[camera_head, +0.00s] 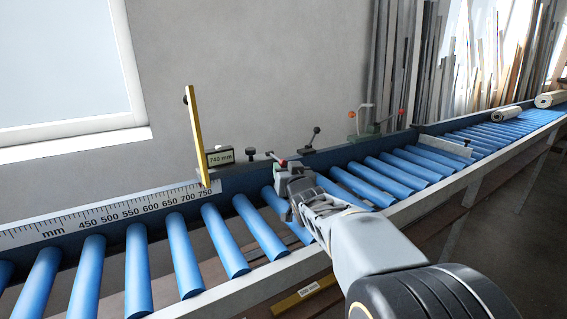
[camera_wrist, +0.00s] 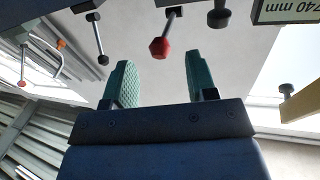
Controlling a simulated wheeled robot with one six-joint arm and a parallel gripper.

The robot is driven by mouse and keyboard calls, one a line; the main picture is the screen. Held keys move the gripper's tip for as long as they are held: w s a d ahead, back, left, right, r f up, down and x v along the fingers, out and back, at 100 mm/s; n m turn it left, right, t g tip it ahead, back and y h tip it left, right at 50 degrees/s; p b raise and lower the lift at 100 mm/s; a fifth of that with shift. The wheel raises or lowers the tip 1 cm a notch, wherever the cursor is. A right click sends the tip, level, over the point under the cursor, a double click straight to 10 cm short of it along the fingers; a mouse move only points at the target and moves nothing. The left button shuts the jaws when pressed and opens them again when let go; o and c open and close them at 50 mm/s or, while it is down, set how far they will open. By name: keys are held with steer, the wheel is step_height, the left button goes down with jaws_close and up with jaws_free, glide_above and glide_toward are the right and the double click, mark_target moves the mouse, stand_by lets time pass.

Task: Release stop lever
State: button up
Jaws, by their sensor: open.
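A lever with a red knob (camera_head: 283,163) sits at the blue back rail, right of the 740 mm display (camera_head: 220,157). In the wrist view its red knob (camera_wrist: 160,47) hangs from a grey rod between and just beyond my two green fingers. My gripper (camera_head: 284,182) is over the rollers, close to this lever in the head view. It is open and empty, with the fingers (camera_wrist: 158,78) apart; no contact with the knob shows. The yellow stop arm (camera_head: 196,135) stands tilted at the ruler's end, near 750.
Farther right is a clamp with orange and red knobs (camera_head: 352,114). Blue rollers (camera_head: 176,250) run below. Profiles (camera_head: 395,60) lean on the wall.

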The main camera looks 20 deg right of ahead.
mark_target(284, 165)
steer(key=shift+w+d+p, duration=0.15)
steer(key=shift+w+d, duration=0.05)
steer(key=shift+w, duration=1)
steer(key=shift+w+d+p, duration=0.15)
steer(key=shift+w, duration=1)
steer(key=shift+c, duration=0.5)
